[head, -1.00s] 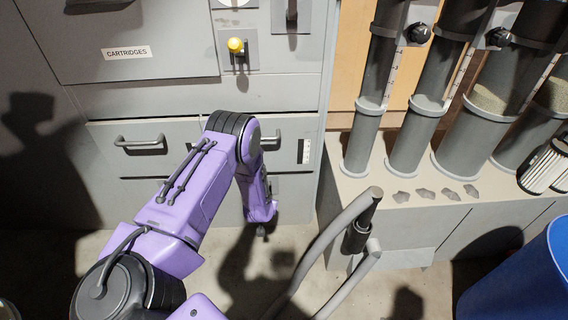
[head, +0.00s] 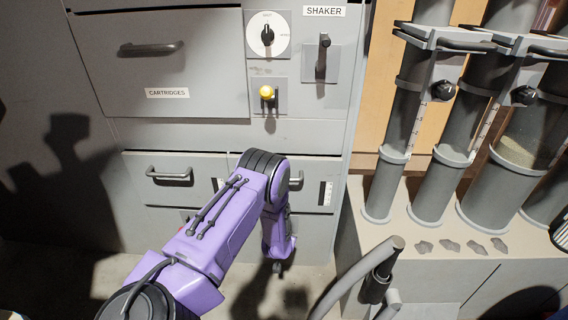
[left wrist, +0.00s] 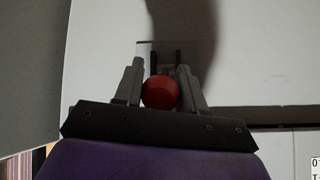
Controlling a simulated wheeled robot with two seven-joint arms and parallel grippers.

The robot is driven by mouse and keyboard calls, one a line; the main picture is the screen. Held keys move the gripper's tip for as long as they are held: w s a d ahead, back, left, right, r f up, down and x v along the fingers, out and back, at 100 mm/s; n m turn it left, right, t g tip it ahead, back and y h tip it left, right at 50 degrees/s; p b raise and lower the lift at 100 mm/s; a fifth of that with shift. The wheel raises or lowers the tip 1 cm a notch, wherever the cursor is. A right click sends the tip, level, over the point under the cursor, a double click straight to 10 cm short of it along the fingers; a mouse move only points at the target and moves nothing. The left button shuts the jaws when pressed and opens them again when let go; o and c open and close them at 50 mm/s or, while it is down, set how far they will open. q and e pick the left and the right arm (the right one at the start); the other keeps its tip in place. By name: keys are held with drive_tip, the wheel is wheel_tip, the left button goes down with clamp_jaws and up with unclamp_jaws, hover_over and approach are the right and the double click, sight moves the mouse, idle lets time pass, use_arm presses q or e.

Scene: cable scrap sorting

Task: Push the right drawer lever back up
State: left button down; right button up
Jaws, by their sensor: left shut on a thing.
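The right drawer (head: 312,196) is a grey front with a bar handle, low on the cabinet and partly behind my left arm. Its lever shows as a red ball knob (left wrist: 161,93) in the left wrist view. My left gripper (left wrist: 160,88) is shut around this knob, one finger on each side. A dark slotted bracket (left wrist: 166,58) stands just behind the knob. In the head view my left gripper (head: 278,262) hangs low in front of the right drawer, and the knob is hidden there. My right gripper is out of view.
The left drawer (head: 168,192) is beside it. Above are a yellow knob (head: 267,93), a dial (head: 268,36) and the shaker lever (head: 322,60). Grey tubes (head: 393,170) stand on a ledge at right. A bent grey pipe handle (head: 352,275) rises near the arm.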

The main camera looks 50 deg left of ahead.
use_arm(q)
drive_tip(key=shift+w+a+r, duration=0.2)
drive_tip(key=shift+w+r, duration=0.05)
drive_tip(key=c, duration=0.8)
unclamp_jaws()
drive_tip(key=shift+o, duration=0.6)
drive_tip(key=shift+s+d+f, duration=0.1)
drive_tip(key=p+v, duration=0.3)
drive_tip(key=v, duration=0.7)
drive_tip(key=shift+s+d, duration=0.15)
drive_tip(key=shift+s, duration=0.05)
drive_tip(key=shift+c, duration=0.3)
